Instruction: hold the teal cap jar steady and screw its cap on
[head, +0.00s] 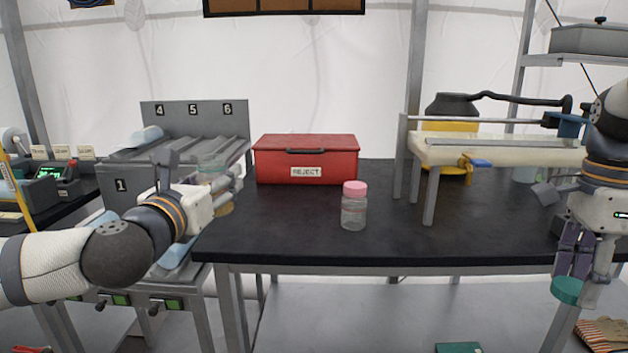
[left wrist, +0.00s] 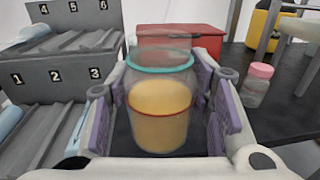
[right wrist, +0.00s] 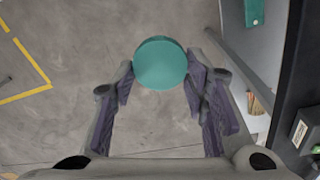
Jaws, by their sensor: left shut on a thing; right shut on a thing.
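The teal cap jar (left wrist: 160,95) is a clear open jar with a teal rim band and tan contents. My left gripper (left wrist: 163,110) is shut on it, one finger on each side, and the jar stands upright between them. In the head view my left gripper (head: 215,195) is at the table's left end, partly covering the jar. The teal cap (right wrist: 160,63) is a round disc held at the fingertips of my right gripper (right wrist: 160,80). In the head view the cap (head: 567,290) hangs below my right gripper (head: 575,262), in front of the table's right end, far from the jar.
A pink-capped clear jar (head: 353,212) stands on the black table (head: 290,225). A red REJECT box (head: 306,160) sits behind it. A numbered sloped rack (head: 193,118) is at the left. A raised frame (head: 490,152) stands on the table's right. The table's middle front is clear.

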